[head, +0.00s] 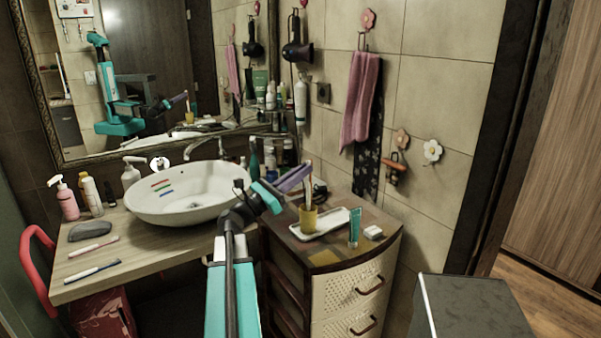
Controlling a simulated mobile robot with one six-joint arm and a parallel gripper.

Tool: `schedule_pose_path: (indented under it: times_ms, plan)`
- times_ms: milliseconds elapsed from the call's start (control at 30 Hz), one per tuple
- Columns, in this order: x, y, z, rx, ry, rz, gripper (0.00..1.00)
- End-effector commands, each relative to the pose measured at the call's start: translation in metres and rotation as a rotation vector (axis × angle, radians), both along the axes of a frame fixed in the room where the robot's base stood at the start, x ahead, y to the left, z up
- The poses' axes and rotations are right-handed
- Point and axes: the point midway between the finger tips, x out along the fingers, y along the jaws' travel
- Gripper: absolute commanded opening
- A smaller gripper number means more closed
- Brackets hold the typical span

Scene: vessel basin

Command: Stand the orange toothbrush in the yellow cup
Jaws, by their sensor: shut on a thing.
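The yellow cup (308,220) stands upright on a white tray on top of the drawer cabinet. My gripper (305,172), with purple fingers, is above the cup and shut on a slim upright toothbrush (309,192), which looks orange. The toothbrush's lower part reaches down to the cup's mouth and appears to go inside. Its lower end is hidden by the cup wall, so I cannot tell whether it touches the bottom.
The white tray (335,222) also lies near a teal tube (354,228) and a white block (373,232). The basin (190,205) is to the left. Two other toothbrushes lie on the wooden counter (140,246). Bottles stand behind my gripper, near the wall.

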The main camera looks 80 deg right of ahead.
Motion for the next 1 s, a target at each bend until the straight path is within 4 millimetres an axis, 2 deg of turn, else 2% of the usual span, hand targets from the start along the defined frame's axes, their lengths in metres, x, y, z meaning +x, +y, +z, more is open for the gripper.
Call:
schedule_pose_path:
  times_ms: [600, 1000]
  plan:
    - [-0.001, 0.0, -0.032, 0.0, 0.0, -0.001, 0.0]
    - [-0.001, 0.0, -0.036, 0.0, 0.0, -0.001, 0.0]
